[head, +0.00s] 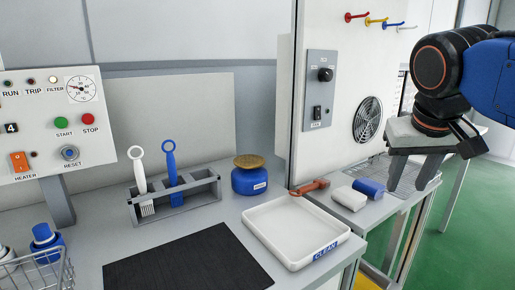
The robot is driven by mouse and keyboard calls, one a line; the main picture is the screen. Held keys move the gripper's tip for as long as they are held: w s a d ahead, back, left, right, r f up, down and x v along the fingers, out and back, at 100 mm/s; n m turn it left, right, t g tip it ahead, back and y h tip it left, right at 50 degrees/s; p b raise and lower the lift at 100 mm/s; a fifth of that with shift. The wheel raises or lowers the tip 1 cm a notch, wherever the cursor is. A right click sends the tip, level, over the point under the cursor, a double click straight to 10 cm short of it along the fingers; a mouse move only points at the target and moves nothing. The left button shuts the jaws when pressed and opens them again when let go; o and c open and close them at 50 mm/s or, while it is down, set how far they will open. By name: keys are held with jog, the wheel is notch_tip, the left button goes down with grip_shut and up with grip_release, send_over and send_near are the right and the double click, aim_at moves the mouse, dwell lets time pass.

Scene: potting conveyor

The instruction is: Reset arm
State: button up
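My gripper (408,182) hangs from my arm in the upper right of the head view. It points down, with its two grey fingers apart and nothing visible between them. It appears in front of the grey side bench, to the right of the blue roll (369,187) and the white block (348,198). I cannot tell its exact height above the bench.
A white tray (258,216) labelled CLEAN stands at the bench's right end. A reddish-brown tool (310,187) lies by its back rim. Left are a blue pot (250,181), a brush rack (177,205), a black mat (185,262), a wire basket (35,275) and a control panel (50,120).

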jog(key=s+f+n+y, duration=0.1)
jog(key=s+f, duration=0.3)
jog(key=f, duration=0.8)
jog(key=s+a+f+y, duration=0.1)
jog(key=s+f, duration=0.3)
jog(key=f, duration=0.8)
jog(key=shift+s+a+n, duration=0.3)
jog(key=shift+s+n, duration=0.1)
jog(key=shift+o, duration=0.2)
